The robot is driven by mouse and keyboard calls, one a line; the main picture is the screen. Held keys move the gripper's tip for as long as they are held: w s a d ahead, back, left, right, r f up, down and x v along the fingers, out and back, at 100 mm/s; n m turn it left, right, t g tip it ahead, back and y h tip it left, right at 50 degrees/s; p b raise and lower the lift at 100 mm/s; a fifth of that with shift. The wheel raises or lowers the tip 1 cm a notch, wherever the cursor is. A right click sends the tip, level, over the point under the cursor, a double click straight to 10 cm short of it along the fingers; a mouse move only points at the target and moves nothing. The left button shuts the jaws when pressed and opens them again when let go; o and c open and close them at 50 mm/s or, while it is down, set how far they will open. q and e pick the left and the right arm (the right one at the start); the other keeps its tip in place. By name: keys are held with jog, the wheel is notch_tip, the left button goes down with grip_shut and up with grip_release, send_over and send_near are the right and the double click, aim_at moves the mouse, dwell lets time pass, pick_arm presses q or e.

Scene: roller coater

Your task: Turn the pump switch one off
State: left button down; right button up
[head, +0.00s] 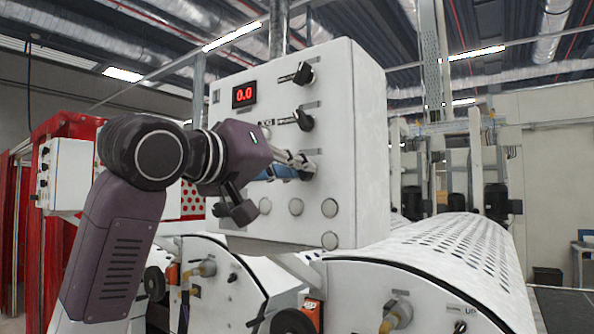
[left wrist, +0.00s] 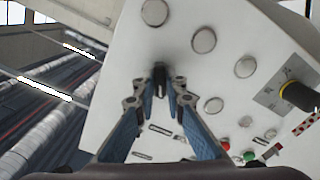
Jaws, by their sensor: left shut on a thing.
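The white control panel (head: 345,110) carries a red 0.0 display and black rotary switches. An upper black switch (head: 304,73) and a middle black switch (head: 304,120) are uncovered. My left gripper (head: 300,163) is at a lower switch on the panel's face, below the middle one. In the left wrist view, the fingertips of my left gripper (left wrist: 161,90) are shut on a small black switch knob (left wrist: 159,72), one finger on each side. The fingers partly hide this knob. The labels are too small to read, so I cannot tell which switch is pump switch one. My right gripper is not in view.
Round grey buttons (head: 296,207) sit close below my left gripper. The left wrist view shows a yellow-collared black knob (left wrist: 299,95), a red button (left wrist: 225,145) and a green button (left wrist: 249,156). A perforated white roller cover (head: 440,250) lies right of the panel.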

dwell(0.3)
pick_arm(q)
jog(key=c, duration=2)
grip_release()
jog(key=v, duration=1.2)
